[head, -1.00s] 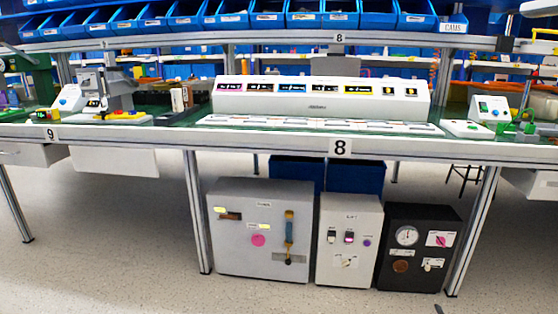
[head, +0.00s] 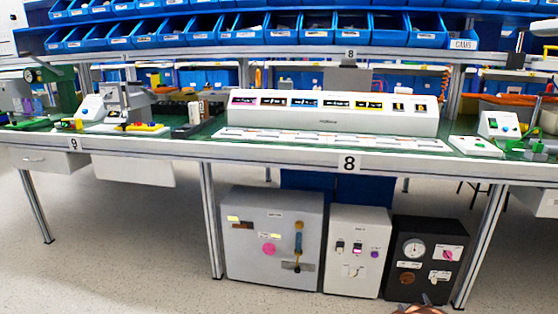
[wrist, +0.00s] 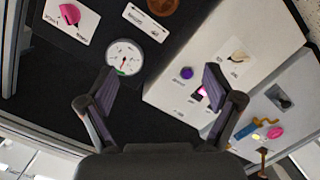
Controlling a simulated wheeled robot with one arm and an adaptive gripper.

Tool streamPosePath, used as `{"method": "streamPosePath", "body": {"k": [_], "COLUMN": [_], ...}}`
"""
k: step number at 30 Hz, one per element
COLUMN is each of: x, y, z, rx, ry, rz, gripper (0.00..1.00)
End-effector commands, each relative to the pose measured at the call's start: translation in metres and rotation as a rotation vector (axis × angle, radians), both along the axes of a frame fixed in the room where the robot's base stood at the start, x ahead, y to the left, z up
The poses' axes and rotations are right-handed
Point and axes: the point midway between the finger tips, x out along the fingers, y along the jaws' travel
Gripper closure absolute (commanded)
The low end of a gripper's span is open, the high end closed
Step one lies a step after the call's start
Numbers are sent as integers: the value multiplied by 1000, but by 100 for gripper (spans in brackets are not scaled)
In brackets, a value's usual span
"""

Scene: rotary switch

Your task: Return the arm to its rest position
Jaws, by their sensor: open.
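My gripper (wrist: 160,82) is open and empty in the wrist view, its two dark fingers spread apart over the control boxes. Only a tip of my gripper (head: 425,306) shows at the bottom edge of the head view, in front of the black box. The black box (head: 428,258) has a round gauge and a pink knob (wrist: 70,13). The white box (head: 357,252) beside it has small switches and a purple button (wrist: 187,73). In the wrist view no finger is seen holding anything; the distance to the boxes cannot be told.
A large grey box (head: 273,240) stands left of the white box under the workbench (head: 290,155). Bench legs (head: 481,248) stand either side of the boxes. Blue bins (head: 297,35) line the shelf above. The floor (head: 110,240) at the left is clear.

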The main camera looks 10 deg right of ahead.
Motion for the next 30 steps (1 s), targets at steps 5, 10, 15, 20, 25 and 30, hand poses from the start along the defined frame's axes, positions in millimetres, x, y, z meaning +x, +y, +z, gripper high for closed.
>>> {"method": "streamPosePath", "body": {"k": [5, 10, 15, 20, 25, 30], "x": [41, 73, 95, 108, 111, 102], "y": [40, 82, 131, 178, 228, 278], "z": [49, 94, 140, 189, 245, 300], "rx": [152, 282, 400, 497, 583, 651], "ry": [26, 60, 117, 176, 252, 340], "rz": [-2, 11, 39, 72, 112, 152], "gripper": [10, 10, 10, 10, 10, 10]}}
